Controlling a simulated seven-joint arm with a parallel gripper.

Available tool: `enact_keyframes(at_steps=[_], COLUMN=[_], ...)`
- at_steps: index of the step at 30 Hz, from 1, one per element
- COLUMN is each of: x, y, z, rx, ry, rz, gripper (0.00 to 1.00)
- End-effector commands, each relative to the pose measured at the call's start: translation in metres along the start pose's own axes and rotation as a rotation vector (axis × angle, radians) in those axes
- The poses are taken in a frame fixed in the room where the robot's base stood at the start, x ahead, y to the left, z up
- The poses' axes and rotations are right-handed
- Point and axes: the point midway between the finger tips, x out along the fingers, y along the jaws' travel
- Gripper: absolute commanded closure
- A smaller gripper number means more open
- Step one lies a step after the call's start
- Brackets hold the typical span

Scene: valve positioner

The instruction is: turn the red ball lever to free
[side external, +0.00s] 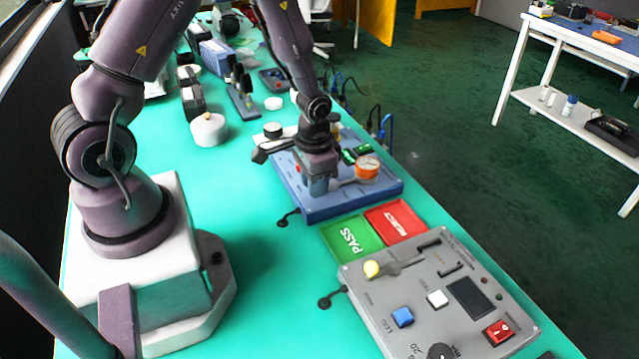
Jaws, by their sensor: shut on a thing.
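The blue valve box (312,211) sits on the teal bench, with an orange-rimmed round gauge (367,167) on its top right. My gripper (319,188) points down over the left part of this box, and its fingers are closed. A grey lever arm (347,182) runs from beside the gauge towards my fingers. The fingers are shut at the lever's left end, where they hide its ball. A small red patch shows just left of the fingers; I cannot tell whether it is part of the lever. Any position marks are hidden or too small to read.
A green PASS tray (352,238) and a red tray (397,221) lie in front of the box. White round parts (208,130) stand left on the bench. Cables lie behind.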

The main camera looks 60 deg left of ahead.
Motion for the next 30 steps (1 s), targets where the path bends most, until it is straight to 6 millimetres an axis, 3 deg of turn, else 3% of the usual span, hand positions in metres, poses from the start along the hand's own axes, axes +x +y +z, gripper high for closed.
enact_keyframes(at_steps=[12, 30], x=[-0.001, -0.001], y=[-0.011, -0.013], z=[0.002, 0.002], rx=[0.225, 0.271], ry=[-0.002, -0.003], rz=[0.000, -0.001], gripper=[1.00, 1.00])
